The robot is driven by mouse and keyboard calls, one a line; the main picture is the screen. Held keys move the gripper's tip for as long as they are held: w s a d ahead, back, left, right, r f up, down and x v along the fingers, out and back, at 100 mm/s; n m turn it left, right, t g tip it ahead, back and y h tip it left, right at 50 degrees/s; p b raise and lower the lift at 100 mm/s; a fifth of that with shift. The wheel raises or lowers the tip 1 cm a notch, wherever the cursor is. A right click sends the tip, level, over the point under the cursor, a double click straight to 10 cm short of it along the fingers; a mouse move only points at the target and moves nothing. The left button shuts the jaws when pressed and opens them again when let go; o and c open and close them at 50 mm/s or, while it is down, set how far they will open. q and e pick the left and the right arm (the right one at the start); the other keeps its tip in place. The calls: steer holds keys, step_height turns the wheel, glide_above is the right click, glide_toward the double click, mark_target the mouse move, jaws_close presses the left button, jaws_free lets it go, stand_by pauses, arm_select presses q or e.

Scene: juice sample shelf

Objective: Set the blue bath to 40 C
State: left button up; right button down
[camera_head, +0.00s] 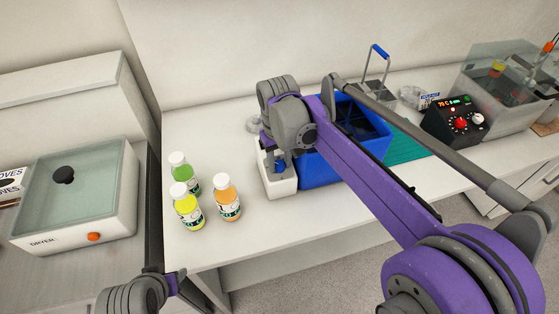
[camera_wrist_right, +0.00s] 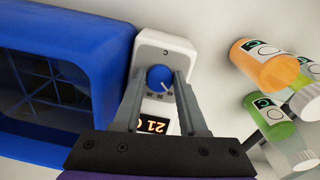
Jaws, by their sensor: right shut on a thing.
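The blue bath (camera_head: 322,170) stands on the bench with a white control box (camera_head: 283,188) at its left end. In the right wrist view, the bath (camera_wrist_right: 100,40) is at left and the control box (camera_wrist_right: 178,47) is at centre. The box has a blue knob (camera_wrist_right: 159,76) with a white pointer line and small scale marks. Its lit display (camera_wrist_right: 154,125) shows orange digits reading 21; the rest is hidden by a finger. My right gripper (camera_wrist_right: 160,82) is shut on the knob, one finger at each side.
Capped bottles, green (camera_head: 190,172), yellow (camera_head: 187,210) and orange (camera_head: 228,203), stand left of the control box. A black controller (camera_head: 455,122) and clear tank (camera_head: 500,97) are at right. A dryer (camera_head: 75,195) stands at left. A wire rack (camera_head: 376,85) is behind the bath.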

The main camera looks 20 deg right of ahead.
mark_target(280, 168)
steer(key=shift+m, duration=0.4)
steer(key=shift+c, duration=2.2)
jaws_free()
step_height(280, 168, up, 11)
steer(key=shift+s+p, duration=0.25)
steer(key=shift+p, duration=0.1)
steer(key=shift+f, duration=0.1)
steer(key=s+d+f+t, duration=0.2)
steer(key=s+f, duration=0.6)
steer(key=s, duration=0.1)
steer(key=s+d+f+m+t, duration=0.1)
steer(key=s+d+f+t, duration=0.1)
steer(key=s+f, duration=0.7)
steer(key=shift+s+d+f+t, duration=0.15)
steer(key=shift+s+d+t, duration=0.25)
steer(key=shift+s+t, duration=0.2)
